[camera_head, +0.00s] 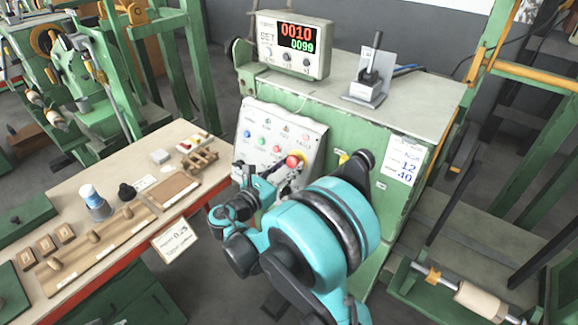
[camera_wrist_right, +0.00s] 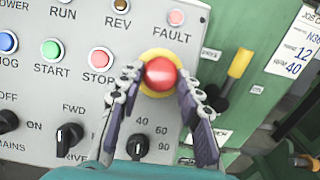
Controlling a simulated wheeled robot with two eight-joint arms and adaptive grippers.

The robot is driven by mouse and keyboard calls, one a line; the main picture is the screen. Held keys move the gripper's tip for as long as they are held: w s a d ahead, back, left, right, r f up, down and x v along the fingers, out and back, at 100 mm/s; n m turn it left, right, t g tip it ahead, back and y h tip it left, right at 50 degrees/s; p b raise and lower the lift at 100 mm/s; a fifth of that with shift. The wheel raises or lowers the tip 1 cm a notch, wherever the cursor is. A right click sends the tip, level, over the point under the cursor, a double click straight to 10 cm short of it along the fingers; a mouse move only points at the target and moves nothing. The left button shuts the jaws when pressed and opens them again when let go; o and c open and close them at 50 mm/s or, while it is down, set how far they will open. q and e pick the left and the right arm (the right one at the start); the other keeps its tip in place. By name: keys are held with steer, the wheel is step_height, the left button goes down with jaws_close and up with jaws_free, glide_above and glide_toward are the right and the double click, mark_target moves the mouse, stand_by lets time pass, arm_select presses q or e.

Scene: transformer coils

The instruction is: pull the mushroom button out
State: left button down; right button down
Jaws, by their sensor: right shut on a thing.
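The red mushroom button (camera_head: 292,161) sits on a yellow ring on the slanted grey control panel (camera_head: 262,122). In the right wrist view the mushroom button (camera_wrist_right: 160,73) is at the centre, with the yellow ring (camera_wrist_right: 152,91) around it. My right gripper (camera_wrist_right: 160,84) has one finger on each side of the button, shut on it. In the head view my right gripper (camera_head: 289,170) reaches the panel just below the button, and my arm hides the panel's lower right part. My left gripper is not in view.
A red STOP button (camera_wrist_right: 101,60) and a green START button (camera_wrist_right: 51,50) lie left of the mushroom button. Black knobs (camera_wrist_right: 70,135) are below. A yellow-handled switch (camera_wrist_right: 236,70) stands close on the right. A counter box (camera_head: 294,45) is on the green cabinet.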

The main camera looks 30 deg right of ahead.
steer(key=shift+s+a+r, duration=0.1)
steer(key=shift+a+r, duration=0.05)
steer(key=shift+a, duration=0.25)
steer(key=c, duration=1)
jaws_free()
steer(key=shift+c, duration=0.2)
steer(key=shift+s+a, duration=0.1)
steer(key=v, duration=1.2)
